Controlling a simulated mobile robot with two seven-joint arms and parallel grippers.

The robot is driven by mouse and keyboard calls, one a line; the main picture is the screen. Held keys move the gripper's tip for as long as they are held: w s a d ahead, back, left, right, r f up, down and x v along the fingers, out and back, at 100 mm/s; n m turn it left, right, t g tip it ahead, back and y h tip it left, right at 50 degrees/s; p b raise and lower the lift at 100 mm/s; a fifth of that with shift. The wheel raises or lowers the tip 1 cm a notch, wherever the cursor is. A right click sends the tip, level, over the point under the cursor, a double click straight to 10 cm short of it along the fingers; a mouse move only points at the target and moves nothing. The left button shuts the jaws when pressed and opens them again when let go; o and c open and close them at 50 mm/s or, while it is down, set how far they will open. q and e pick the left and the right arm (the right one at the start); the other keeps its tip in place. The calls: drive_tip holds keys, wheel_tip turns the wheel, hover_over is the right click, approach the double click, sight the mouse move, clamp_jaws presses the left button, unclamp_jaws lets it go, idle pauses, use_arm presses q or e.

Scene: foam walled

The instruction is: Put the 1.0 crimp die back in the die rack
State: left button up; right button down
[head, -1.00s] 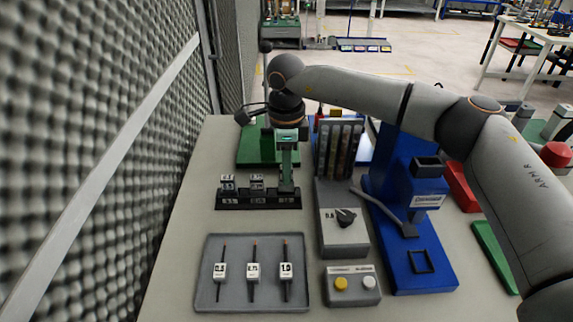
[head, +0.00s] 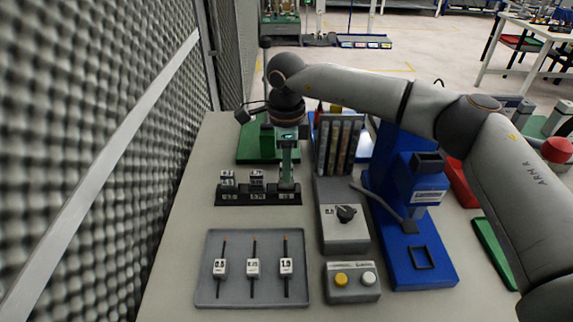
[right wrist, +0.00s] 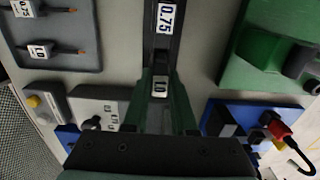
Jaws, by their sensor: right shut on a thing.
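The black die rack (head: 258,197) stands on the bench, with number labels along its front. The 0.5 die (head: 228,178) and the 0.75 die (head: 257,179) sit in its left and middle places. My right gripper (head: 286,180) points down at the rack's right-hand place. It is shut on the 1.0 crimp die, which its fingers largely hide in the head view. In the right wrist view a 1.0 label (right wrist: 160,86) shows between the green fingers, in line with the 0.75 die (right wrist: 166,18). I cannot tell whether the held die is fully seated. My left gripper is not in view.
A grey tray (head: 208,285) with three labelled leads lies in front of the rack. A grey dial unit (head: 345,235), a two-button box (head: 352,295) and a blue press (head: 435,270) stand right. A green fixture (head: 252,150) is behind. A foam wall (head: 90,150) borders the left.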

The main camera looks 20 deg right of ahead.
drive_tip(key=shift+f+b, duration=0.55)
drive_tip(key=shift+f, duration=0.45)
drive_tip(key=c, duration=0.6)
unclamp_jaws()
drive_tip(key=shift+c, duration=0.2)
wheel_tip(320, 180, up, 13)
drive_tip(key=shift+f, duration=0.2)
